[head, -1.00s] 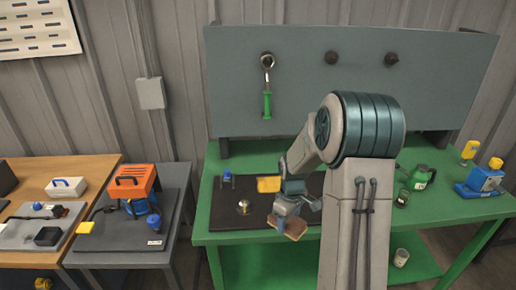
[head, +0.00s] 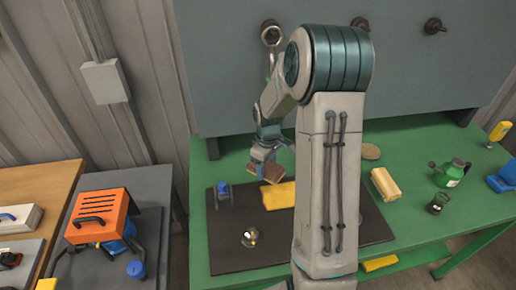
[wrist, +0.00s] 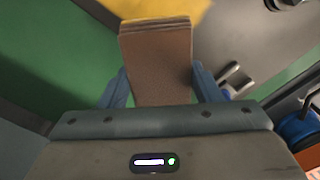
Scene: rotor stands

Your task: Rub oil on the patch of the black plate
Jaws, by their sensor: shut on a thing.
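My gripper (head: 264,163) is shut on a brown, layered, block-like pad (head: 271,176). In the wrist view the pad (wrist: 157,68) sits between the blue fingers of my gripper (wrist: 158,78). The pad appears above the back part of a large dark plate (head: 225,252) on the green bench. A yellow cloth-like piece (head: 280,196) lies on the plate, just in front of the pad in the head view. I cannot make out a distinct patch or oil on the plate. My arm hides part of the plate's right side.
A silver round piece (head: 250,238) and a small blue-topped part (head: 223,190) stand on the plate.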

